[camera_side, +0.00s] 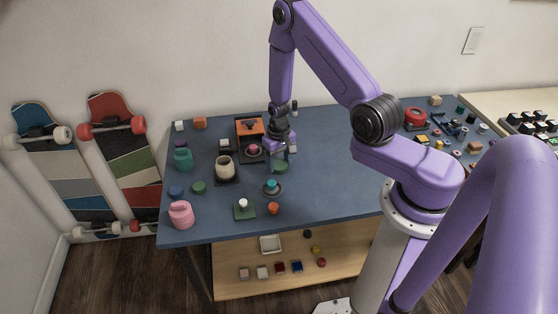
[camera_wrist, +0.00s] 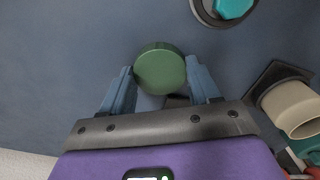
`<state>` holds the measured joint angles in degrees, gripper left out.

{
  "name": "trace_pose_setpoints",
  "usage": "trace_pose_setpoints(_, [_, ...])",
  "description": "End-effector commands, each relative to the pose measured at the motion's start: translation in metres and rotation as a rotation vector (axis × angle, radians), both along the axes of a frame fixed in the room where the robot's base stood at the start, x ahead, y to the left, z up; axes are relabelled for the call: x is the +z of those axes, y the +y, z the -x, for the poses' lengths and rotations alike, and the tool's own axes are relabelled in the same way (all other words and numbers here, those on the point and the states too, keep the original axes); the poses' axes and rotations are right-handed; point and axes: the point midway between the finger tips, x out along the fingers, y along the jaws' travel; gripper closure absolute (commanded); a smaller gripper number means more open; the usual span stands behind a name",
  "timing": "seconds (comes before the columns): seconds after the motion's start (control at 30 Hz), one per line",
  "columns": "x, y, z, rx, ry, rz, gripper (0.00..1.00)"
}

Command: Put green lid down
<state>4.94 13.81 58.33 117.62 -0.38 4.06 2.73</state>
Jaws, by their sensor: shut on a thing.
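The green lid is a round, dark green disc between my fingertips in the wrist view (camera_wrist: 160,70). It also shows in the side view (camera_side: 280,168), below my gripper (camera_side: 281,158) near the middle of the blue table. My gripper is shut on the green lid, with a blue finger on either side of it in the wrist view (camera_wrist: 161,82). The lid looks close to the table top (camera_side: 325,160); I cannot tell whether it touches it.
A teal piece on a dark round base (camera_side: 272,188) sits just in front of the lid. A cream cup on a black base (camera_side: 224,168) and an orange-and-black device (camera_side: 249,128) stand to the left. A teal jar (camera_side: 183,160) and pink jar (camera_side: 181,214) are further left. Table right of the lid is clear.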

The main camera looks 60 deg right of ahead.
Motion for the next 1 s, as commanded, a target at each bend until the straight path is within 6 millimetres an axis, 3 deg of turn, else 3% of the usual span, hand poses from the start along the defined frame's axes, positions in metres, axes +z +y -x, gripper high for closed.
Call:
trace_pose_setpoints(0.03, [-0.002,0.000,0.000,0.000,0.000,0.000,0.61])
trace_pose_setpoints(0.07, [-0.001,0.000,0.000,0.000,0.000,0.000,0.29])
trace_pose_setpoints(0.1, [-0.001,0.000,0.000,0.000,0.000,0.000,0.16])
trace_pose_setpoints(0.13, [-0.001,0.000,0.000,0.000,0.000,0.000,0.14])
trace_pose_setpoints(0.57, [0.007,0.000,0.000,0.000,-0.001,0.000,0.14])
trace_pose_setpoints(1.0, [0.071,0.000,-0.001,0.000,-0.005,0.002,0.14])
